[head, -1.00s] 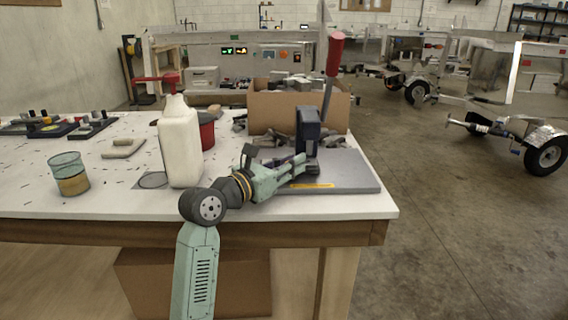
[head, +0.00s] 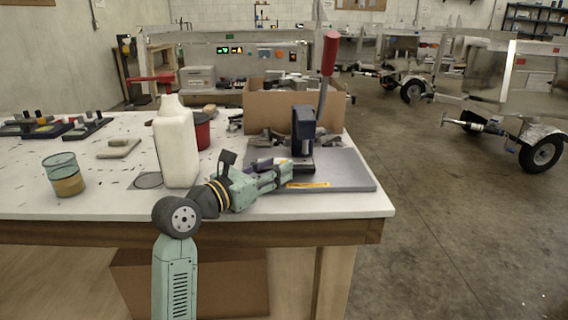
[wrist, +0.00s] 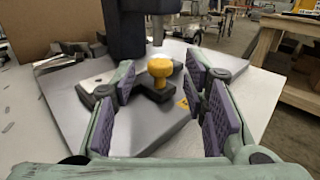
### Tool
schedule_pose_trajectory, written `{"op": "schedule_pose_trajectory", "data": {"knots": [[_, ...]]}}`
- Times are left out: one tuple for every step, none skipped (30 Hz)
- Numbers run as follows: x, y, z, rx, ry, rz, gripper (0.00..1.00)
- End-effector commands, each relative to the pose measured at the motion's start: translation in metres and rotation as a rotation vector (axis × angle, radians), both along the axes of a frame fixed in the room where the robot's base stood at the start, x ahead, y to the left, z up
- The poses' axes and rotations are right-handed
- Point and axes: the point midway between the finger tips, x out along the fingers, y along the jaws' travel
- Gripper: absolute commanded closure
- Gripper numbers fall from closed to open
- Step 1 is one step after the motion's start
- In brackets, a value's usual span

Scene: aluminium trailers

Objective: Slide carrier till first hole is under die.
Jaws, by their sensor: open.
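The press (head: 303,125) has a dark body and a long red-handled lever (head: 330,55), and it stands on a grey base plate (head: 350,178). In the wrist view the lower part of the press (wrist: 125,30) is at the top. A dark carrier (wrist: 152,94) with a yellow knob (wrist: 160,68) lies on the plate just in front of it. My gripper (wrist: 172,97) is open, its purple pads to either side of the knob in the picture, with gaps on both sides. In the head view my gripper (head: 288,172) is low over the plate's left part.
A white bottle (head: 177,145) and a red pot (head: 201,130) stand left of my gripper. A cardboard box (head: 290,107) with metal parts is behind the press. A glass jar (head: 65,177) stands at the left. The plate's right side is clear.

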Motion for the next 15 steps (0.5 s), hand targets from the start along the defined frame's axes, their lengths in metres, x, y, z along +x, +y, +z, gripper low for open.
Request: {"op": "schedule_pose_trajectory", "data": {"knots": [[-0.009,0.01,0.0,-0.001,-0.001,0.005,0.6],[-0.013,0.015,0.0,-0.001,-0.001,0.004,0.6],[-0.019,0.021,0.0,0.0,-0.001,0.006,0.6],[-0.024,0.025,0.0,0.0,-0.001,0.004,0.6],[-0.028,0.029,0.0,-0.001,-0.001,0.004,0.6],[-0.033,0.035,0.0,-0.001,-0.001,0.004,0.6],[-0.037,0.038,0.0,-0.001,-0.001,0.003,0.6],[-0.04,0.041,0.0,0.001,-0.001,0.003,0.6],[-0.044,0.045,0.0,0.001,-0.001,0.003,0.6],[-0.046,0.047,0.0,0.0,-0.001,0.002,0.6],[-0.048,0.049,0.0,0.0,-0.001,0.002,0.6],[-0.051,0.051,0.0,0.0,-0.001,0.002,0.6],[-0.052,0.052,0.0,0.001,-0.001,0.002,0.6],[-0.053,0.053,0.0,0.001,-0.001,0.001,0.6],[-0.054,0.054,0.0,0.001,-0.001,0.001,0.6]]}}
